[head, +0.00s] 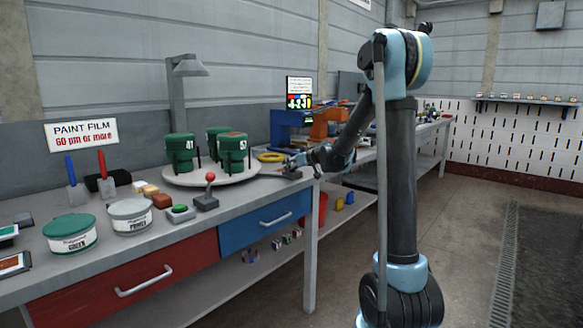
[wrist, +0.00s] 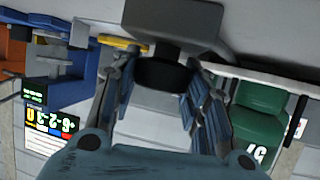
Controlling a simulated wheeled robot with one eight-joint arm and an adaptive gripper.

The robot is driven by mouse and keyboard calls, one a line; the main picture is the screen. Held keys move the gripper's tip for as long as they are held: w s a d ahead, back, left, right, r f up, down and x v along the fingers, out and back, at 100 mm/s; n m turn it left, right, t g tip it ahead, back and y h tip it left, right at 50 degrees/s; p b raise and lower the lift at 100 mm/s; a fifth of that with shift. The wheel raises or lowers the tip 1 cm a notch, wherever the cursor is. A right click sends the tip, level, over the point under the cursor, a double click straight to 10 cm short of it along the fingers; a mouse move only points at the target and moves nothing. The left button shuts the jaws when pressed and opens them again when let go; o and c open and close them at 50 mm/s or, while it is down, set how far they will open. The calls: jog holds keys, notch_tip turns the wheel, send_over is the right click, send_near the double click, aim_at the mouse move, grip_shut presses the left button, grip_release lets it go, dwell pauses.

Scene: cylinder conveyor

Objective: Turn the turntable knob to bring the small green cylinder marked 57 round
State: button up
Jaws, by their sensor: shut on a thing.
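The round pale turntable (head: 205,178) stands on the bench and carries three green cylinders. The one marked 57 (head: 234,152) is at its front right; it also shows upside down in the wrist view (wrist: 256,118). One marked 41 (head: 180,155) is at the left, and another (head: 214,136) stands behind with its mark hidden. My gripper (head: 294,163) is at the bench's front edge, right of the turntable. In the wrist view its fingers (wrist: 160,92) are shut around a dark round knob (wrist: 163,76) below a grey housing (wrist: 170,28).
A yellow ring (head: 271,156) and a blue machine (head: 290,130) with a lit display (head: 299,102) are behind my gripper. Free floor lies at the right.

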jog(key=shift+w+d+m+t, duration=0.1)
jog(key=shift+m+t, duration=0.2)
jog(key=o, duration=1)
jog(key=shift+h, duration=0.3)
jog(key=shift+s+r, duration=0.1)
jog(key=shift+s, duration=0.1)
jog(key=v, duration=1.1)
jog(key=shift+s+d, duration=0.2)
jog(key=shift+d, duration=0.1)
